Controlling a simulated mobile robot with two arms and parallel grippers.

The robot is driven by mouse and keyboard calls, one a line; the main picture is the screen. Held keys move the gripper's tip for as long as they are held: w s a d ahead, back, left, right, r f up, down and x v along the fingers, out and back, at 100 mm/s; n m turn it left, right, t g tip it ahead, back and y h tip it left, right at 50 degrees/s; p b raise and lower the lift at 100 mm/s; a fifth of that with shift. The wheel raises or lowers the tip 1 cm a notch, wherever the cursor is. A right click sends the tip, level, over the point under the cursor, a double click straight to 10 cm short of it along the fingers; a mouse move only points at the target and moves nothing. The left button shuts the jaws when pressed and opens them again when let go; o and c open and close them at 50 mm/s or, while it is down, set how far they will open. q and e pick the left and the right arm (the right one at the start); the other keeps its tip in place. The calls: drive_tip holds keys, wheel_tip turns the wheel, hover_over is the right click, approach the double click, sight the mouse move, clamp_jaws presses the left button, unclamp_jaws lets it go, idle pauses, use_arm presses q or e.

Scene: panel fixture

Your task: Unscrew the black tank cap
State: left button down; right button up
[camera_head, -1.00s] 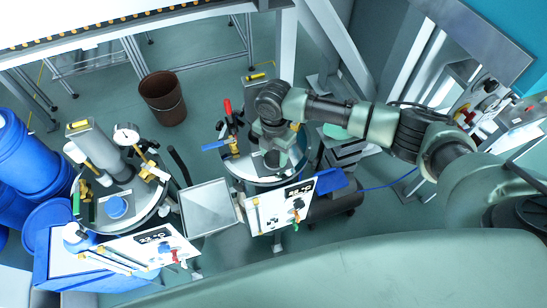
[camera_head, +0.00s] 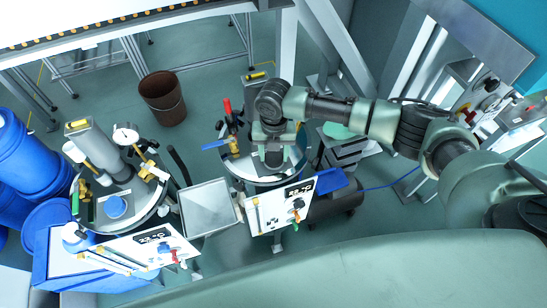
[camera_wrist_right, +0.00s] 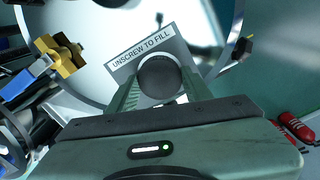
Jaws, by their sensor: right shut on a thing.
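The black tank cap (camera_wrist_right: 160,77) shows in the right wrist view as a dark round knob below a label reading "UNSCREW TO FILL" (camera_wrist_right: 143,52). It sits on the pale round top of the right-hand tank (camera_wrist_right: 90,35). My right gripper (camera_wrist_right: 160,88) has one finger on each side of the cap and is shut on it. In the head view my right gripper (camera_head: 272,158) points down onto the right tank's top (camera_head: 248,168), and the cap is hidden beneath it. My left gripper is not in view.
A blue-handled brass valve (camera_wrist_right: 62,55) stands close left of the gripper in the wrist view. A red-handled part (camera_head: 227,106) rises beside the tank. A second tank with a blue cap (camera_head: 116,206) stands left, and a grey tray (camera_head: 208,208) lies between the tanks.

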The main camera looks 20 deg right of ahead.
drive_tip(key=shift+s+f, duration=0.1)
drive_tip(key=n, duration=0.3)
drive_tip(key=o, duration=1.3)
